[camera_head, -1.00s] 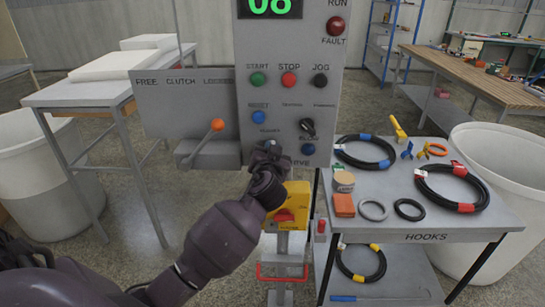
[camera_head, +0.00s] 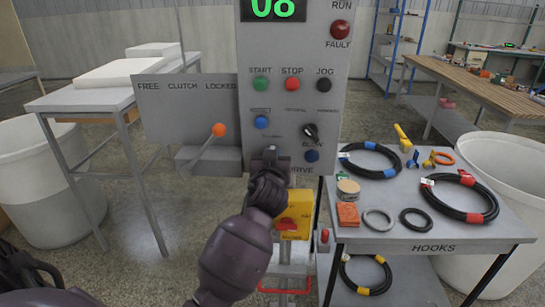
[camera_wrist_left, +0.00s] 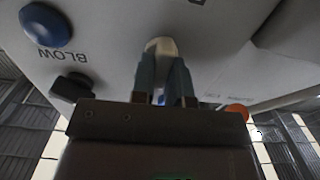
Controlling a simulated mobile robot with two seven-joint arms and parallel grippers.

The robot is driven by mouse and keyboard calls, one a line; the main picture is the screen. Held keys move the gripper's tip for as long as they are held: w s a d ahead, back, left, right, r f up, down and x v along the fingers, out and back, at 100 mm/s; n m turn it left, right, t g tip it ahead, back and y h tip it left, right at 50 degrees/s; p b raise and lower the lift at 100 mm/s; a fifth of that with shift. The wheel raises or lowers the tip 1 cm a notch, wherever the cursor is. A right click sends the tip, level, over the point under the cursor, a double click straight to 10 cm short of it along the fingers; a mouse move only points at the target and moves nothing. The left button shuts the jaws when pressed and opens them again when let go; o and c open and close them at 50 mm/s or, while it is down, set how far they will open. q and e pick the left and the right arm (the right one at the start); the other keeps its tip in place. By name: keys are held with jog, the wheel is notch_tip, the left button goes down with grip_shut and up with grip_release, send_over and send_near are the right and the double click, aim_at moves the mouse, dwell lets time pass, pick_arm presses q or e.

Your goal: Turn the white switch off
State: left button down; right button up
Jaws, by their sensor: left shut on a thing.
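The white switch (camera_wrist_left: 160,46) shows in the left wrist view as a pale, rounded lever on the grey control panel (camera_wrist_left: 110,55). My left gripper (camera_wrist_left: 166,82) is shut on it, with one finger on each side. In the head view my left gripper (camera_head: 270,156) is at the lower part of the panel, left of the partly covered DRIVE label, and hides the switch. Which way the switch is set cannot be told. My right gripper is not in view.
An orange-tipped clutch lever (camera_head: 218,130) stands to the left. A yellow box with a red handle (camera_head: 294,222) is below. A hose table (camera_head: 400,232) stands at right.

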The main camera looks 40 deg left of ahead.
pick_arm(q)
jog(key=c, duration=1.1)
grip_release()
jog(key=v, duration=1)
jog(key=shift+s+d, duration=0.2)
jog(key=shift+s, duration=0.15)
